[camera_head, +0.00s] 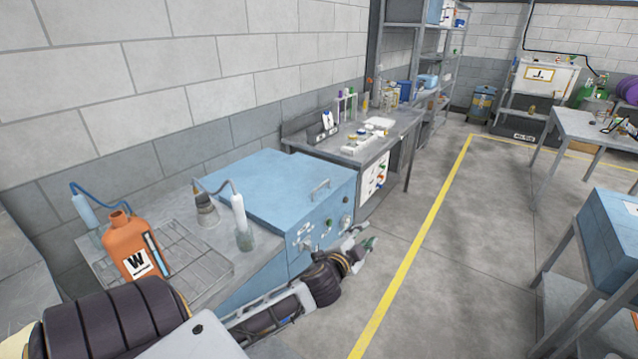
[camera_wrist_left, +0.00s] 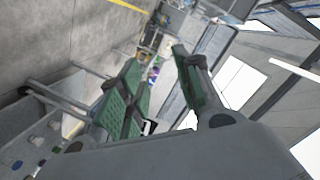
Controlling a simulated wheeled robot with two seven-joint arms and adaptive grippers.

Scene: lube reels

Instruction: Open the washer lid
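The washer (camera_head: 325,232) is a blue box with knobs on its front, standing against the wall. Its flat blue lid (camera_head: 265,185) is down, with a metal bar handle (camera_head: 319,189) near the front edge. My left gripper (camera_head: 364,243) is in front of the washer's right front corner, lower than the lid and apart from the handle. In the left wrist view my left gripper (camera_wrist_left: 156,58) shows two green-padded fingers spread apart with nothing between them. My right gripper is in neither view.
A bench with a wire rack (camera_head: 190,255), an orange bottle marked W (camera_head: 130,247) and hoses adjoins the washer on the left. A grey workbench (camera_head: 385,140) with small items stands beyond it. Floor (camera_head: 440,260) to the right is clear up to another blue box (camera_head: 610,230).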

